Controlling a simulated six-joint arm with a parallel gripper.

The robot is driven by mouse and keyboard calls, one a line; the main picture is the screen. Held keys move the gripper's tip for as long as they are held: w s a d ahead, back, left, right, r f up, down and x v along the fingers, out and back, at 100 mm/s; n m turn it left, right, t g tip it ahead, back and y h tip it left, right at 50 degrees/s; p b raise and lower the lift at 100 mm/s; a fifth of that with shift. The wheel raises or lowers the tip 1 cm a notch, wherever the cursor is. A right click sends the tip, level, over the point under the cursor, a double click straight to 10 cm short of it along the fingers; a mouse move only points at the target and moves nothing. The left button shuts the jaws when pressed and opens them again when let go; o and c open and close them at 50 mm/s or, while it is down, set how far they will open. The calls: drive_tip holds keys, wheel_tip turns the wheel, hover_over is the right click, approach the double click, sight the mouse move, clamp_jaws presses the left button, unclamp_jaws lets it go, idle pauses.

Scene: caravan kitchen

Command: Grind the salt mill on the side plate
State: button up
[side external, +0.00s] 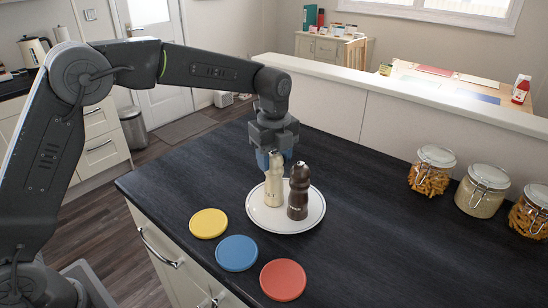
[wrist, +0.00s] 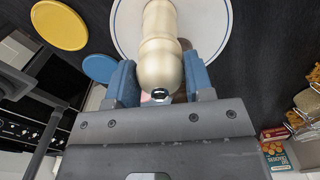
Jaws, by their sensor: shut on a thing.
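A cream mill (side external: 273,186) stands upright on the white side plate (side external: 292,226) in the side view. A dark brown mill (side external: 298,196) stands upright just right of it on the same plate. I cannot read which one is the salt mill. My gripper (side external: 270,158) points down over the cream mill, with its blue fingers shut around the top. In the wrist view the cream mill (wrist: 160,50) lies between the blue fingers (wrist: 160,85), its rounded head close to the palm. The plate (wrist: 222,30) shows behind it. The brown mill is mostly hidden there.
Yellow (side external: 208,223), blue (side external: 237,253) and red (side external: 283,279) discs lie on the dark worktop (side external: 390,240) in front of the plate. Several glass jars (side external: 482,190) stand at the right. The worktop between plate and jars is clear.

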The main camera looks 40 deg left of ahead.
drive_tip(key=n, duration=0.5)
drive_tip(key=shift+f+n, duration=0.15)
drive_tip(key=shift+n, duration=0.15)
drive_tip(key=n, duration=1)
drive_tip(key=shift+n, duration=0.4)
drive_tip(key=n, duration=0.4)
drive_tip(key=shift+f+n, duration=0.1)
drive_tip(key=shift+n, duration=0.2)
drive_tip(key=shift+r, duration=0.2)
drive_tip(key=o, duration=0.7)
drive_tip(key=shift+r, duration=0.1)
drive_tip(key=shift+o, duration=0.2)
drive_tip(key=shift+r, duration=0.1)
